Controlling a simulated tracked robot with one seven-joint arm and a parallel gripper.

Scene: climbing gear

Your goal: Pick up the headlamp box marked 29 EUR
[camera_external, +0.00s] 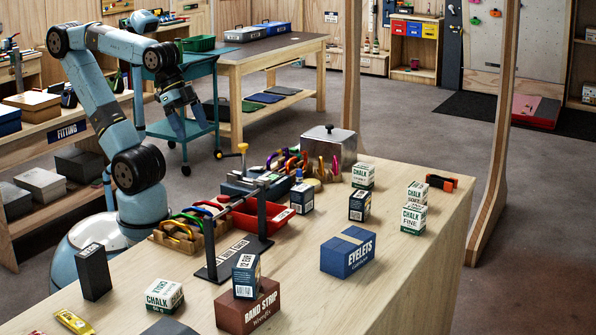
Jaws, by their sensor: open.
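Several small dark blue boxes with white labels stand on the wooden table. One dark blue box (246,277) sits on top of the brown band strip box (249,308), with a price on its upper face that I cannot read surely. Two more, a middle dark box (302,198) and a right dark box (359,206), stand farther back. I cannot make out 29 EUR on any of them, nor tell which are headlamp boxes. My gripper (194,131) is open and empty, fingers pointing down, in the air at the upper left, apart from all the boxes.
A black stand (212,248), a red tray (262,222) and a wooden rack of carabiners (187,240) crowd the table's middle left. A blue eyelets box (348,252) and chalk boxes (413,218) stand to the right. A tall dark box (94,272) stands left. The front right tabletop is clear.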

